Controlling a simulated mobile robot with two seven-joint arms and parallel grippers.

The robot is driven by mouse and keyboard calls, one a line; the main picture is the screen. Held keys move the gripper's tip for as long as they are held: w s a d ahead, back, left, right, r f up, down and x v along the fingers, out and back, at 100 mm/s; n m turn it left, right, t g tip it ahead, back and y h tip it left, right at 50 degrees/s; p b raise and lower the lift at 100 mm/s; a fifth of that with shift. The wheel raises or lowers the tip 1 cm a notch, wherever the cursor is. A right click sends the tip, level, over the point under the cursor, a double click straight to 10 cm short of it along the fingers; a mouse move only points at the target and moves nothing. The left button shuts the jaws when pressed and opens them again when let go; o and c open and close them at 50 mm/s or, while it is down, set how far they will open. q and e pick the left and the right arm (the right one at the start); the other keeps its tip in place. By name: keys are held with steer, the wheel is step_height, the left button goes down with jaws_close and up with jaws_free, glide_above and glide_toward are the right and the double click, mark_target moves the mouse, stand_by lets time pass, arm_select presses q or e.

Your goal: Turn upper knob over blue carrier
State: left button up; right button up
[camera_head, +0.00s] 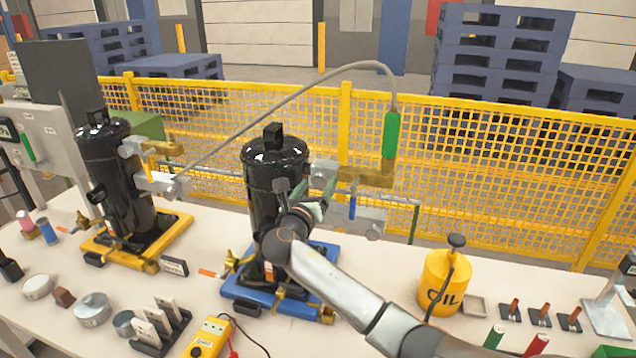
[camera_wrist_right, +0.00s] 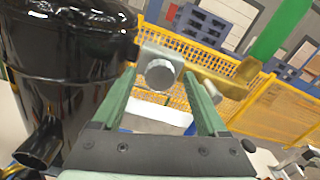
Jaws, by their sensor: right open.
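The blue carrier (camera_head: 245,291) stands on the table and bears an upright black compressor (camera_head: 276,165), which also fills the left of the right wrist view (camera_wrist_right: 70,75). Valve fittings are on the compressor's right side. A round grey upper knob (camera_wrist_right: 160,74) faces the right wrist camera, and it lies between the green fingertips in the picture. My right gripper (camera_head: 314,194) is open in front of these fittings; its fingers (camera_wrist_right: 160,85) stand either side of the knob, and contact cannot be told. In the head view the gripper partly hides the upper fitting. My left gripper is out of view.
A brass fitting (camera_head: 368,174) with a green hose end (camera_head: 391,135) is just right of the gripper. A lower grey valve (camera_head: 372,222) sits below it. A second compressor on a yellow carrier (camera_head: 133,256) stands left. A yellow oil can (camera_head: 441,283) is right of my arm.

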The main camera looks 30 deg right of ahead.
steer(key=shift+w+d, duration=0.35)
steer(key=shift+d, duration=0.05)
jaws_close()
stand_by(0.4)
